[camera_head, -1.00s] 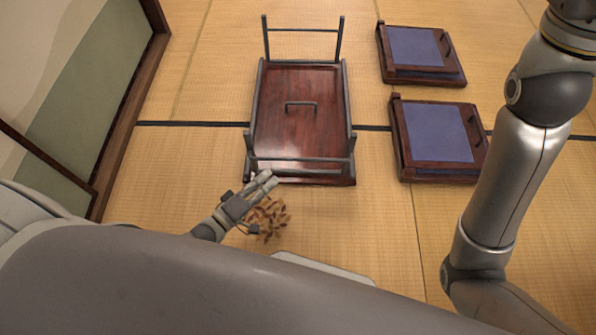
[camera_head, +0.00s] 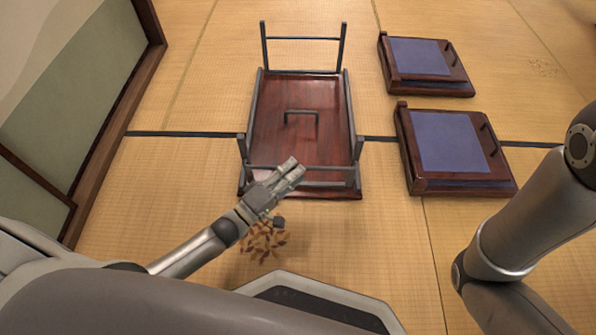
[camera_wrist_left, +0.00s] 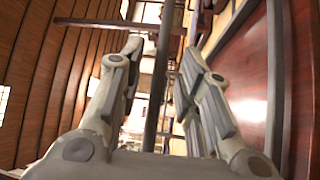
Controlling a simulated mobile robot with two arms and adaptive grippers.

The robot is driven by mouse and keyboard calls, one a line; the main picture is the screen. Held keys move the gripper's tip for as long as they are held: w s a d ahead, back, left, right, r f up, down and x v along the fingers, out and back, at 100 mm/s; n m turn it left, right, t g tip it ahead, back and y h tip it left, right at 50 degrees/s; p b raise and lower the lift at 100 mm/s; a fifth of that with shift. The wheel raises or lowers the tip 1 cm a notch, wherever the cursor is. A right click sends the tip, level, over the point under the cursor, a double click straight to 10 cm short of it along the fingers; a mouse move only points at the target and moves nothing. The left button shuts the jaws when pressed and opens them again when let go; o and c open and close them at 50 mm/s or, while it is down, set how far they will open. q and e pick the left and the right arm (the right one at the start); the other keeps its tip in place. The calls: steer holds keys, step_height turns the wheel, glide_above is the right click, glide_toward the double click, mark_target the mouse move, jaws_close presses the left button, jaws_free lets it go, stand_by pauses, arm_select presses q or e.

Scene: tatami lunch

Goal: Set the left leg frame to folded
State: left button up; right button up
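A low dark-red table lies upside down on the tatami, its underside (camera_head: 285,138) facing up. One grey leg frame (camera_head: 303,38) stands up at its far end. Another grey leg frame (camera_head: 325,184) stands at its near end. I cannot tell which one is called left. My left gripper (camera_head: 295,168) is at the near frame's crossbar, overlapping it in the head view. In the left wrist view my left gripper (camera_wrist_left: 155,65) is open, with a dark bar (camera_wrist_left: 160,85) between its spread fingers; contact is unclear. My right gripper is out of view.
Two dark wooden pieces with blue tops (camera_head: 420,58) (camera_head: 449,142) lie right of the table. Brown leaf-like bits (camera_head: 262,243) lie on the mat below my left gripper. A wall panel (camera_head: 75,95) bounds the left. My right arm is at the right.

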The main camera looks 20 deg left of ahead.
arm_select(q)
steer(key=shift+b+x, duration=0.3)
steer(key=shift+x, duration=0.8)
jaws_close()
